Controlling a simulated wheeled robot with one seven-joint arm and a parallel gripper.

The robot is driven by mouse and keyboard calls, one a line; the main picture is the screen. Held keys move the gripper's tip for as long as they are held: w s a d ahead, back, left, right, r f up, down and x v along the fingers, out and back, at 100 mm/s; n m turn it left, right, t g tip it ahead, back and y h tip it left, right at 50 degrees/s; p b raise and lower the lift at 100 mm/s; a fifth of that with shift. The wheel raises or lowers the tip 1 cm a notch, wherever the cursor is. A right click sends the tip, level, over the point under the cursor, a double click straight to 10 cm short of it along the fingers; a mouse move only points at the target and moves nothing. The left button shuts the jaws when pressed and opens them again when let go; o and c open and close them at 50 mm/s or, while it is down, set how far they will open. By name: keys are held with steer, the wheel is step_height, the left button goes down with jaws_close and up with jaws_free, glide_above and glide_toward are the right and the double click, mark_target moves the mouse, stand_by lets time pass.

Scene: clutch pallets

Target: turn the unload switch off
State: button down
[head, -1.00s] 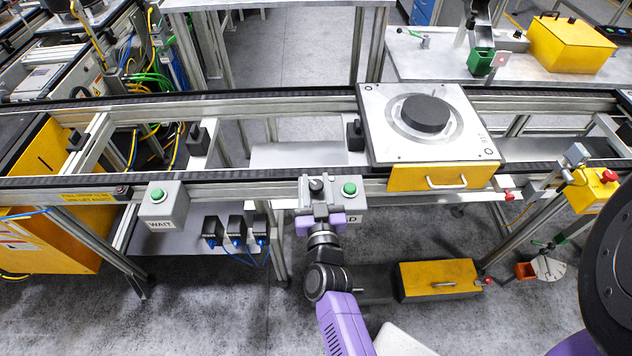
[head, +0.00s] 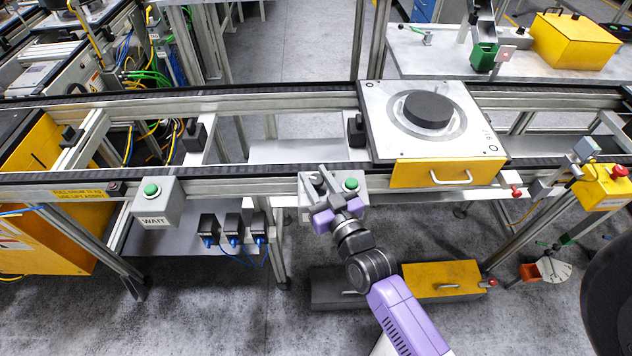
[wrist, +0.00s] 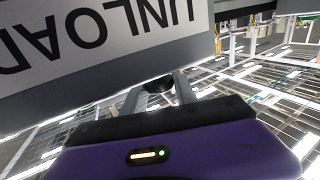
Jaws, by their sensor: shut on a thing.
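The unload switch is a black knob (head: 318,182) on a grey control box (head: 362,199) at the rail's front edge, beside a green button (head: 351,184). In the wrist view the UNLOAD label (wrist: 100,32) on the box is upside down. My gripper (head: 319,186) is at the knob, with its two fingers tilted in the head view. In the wrist view the fingers close on the dark knob (wrist: 158,84) from both sides. The fingers and wrist hide part of the knob and the box front, so I cannot read the knob's mark.
A second grey box marked WAIT (head: 155,206) with a green button hangs to the left. A pallet (head: 385,140) with a black disc sits on the conveyor, right of the knob. A yellow box with a red button (head: 606,185) is at far right.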

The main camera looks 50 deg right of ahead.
steer(key=shift+f+n+t+y+b, duration=0.15)
steer(key=shift+n+t+y+b, duration=0.65)
steer(key=shift+n+y+b, duration=1.2)
steer(key=shift+m+b, duration=0.5)
steer(key=shift+b, duration=0.25)
steer(key=c, duration=1)
jaws_free()
steer(key=shift+s, duration=0.1)
steer(key=b+v, duration=0.1)
steer(key=v, duration=0.6)
steer(key=shift+s, duration=0.4)
